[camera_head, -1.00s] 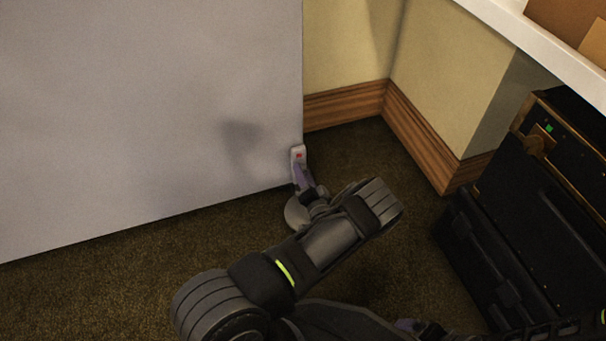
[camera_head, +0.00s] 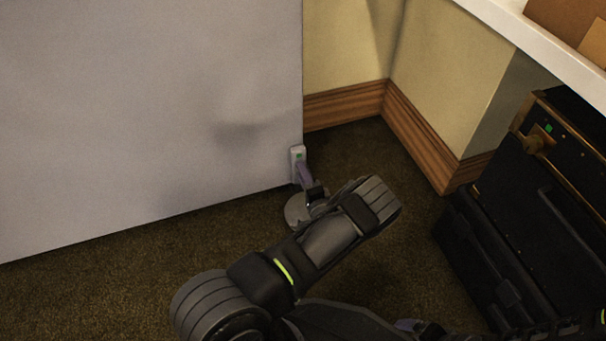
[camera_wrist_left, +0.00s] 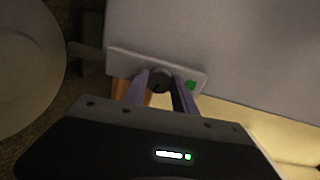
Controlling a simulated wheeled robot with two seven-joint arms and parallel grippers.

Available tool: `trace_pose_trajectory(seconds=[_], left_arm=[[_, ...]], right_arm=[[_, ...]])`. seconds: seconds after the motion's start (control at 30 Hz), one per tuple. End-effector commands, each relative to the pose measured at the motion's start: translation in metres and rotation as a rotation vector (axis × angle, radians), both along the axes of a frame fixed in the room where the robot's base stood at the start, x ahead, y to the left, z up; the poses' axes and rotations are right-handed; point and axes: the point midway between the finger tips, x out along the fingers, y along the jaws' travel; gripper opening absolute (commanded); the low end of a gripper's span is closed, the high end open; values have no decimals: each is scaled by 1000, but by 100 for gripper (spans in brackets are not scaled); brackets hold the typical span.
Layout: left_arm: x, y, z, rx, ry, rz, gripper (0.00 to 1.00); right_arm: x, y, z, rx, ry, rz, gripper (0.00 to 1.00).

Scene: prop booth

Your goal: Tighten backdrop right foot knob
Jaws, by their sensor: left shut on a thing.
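The grey backdrop panel (camera_head: 150,110) stands upright at the left. At its lower right corner a pale bracket plate (camera_head: 297,153) carries a small green mark, which also shows in the left wrist view (camera_wrist_left: 190,85). The dark round knob (camera_wrist_left: 159,79) sits on this plate between the purple fingers of my left gripper (camera_wrist_left: 160,88). The gripper is shut on the knob; in the head view my left gripper (camera_head: 303,174) and arm hide it. A grey round foot (camera_head: 297,210) rests on the carpet below, partly behind my wrist. My right gripper cannot be made out.
Wooden baseboards (camera_head: 425,140) meet in the corner behind the panel. Black cases (camera_head: 530,220) stand at the right under a white shelf (camera_head: 540,40). Brown carpet (camera_head: 90,290) is clear in front of the panel.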

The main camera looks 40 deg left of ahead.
Motion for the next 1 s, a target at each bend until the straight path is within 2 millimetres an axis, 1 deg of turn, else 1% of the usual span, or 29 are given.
trace_pose_trajectory(seconds=[0.27, 0.3, 0.53, 0.83, 1.0], left_arm=[[-1, -1, -1, -2, 2, 1, 0], [-1, -1, -1, -2, 2, 1, 35], [0, 0, -1, -1, 0, 1, 53], [-1, -1, 0, -2, -1, 0, 54], [-9, -14, 2, -3, -1, -1, 54]], right_arm=[[0, 0, 0, 0, 0, 0, 98], [0, 0, 0, 0, 0, 0, 98], [0, 0, 0, 0, 0, 0, 98], [0, 0, 1, 0, 0, 0, 98], [-1, 0, 7, -1, 1, 1, 98]])
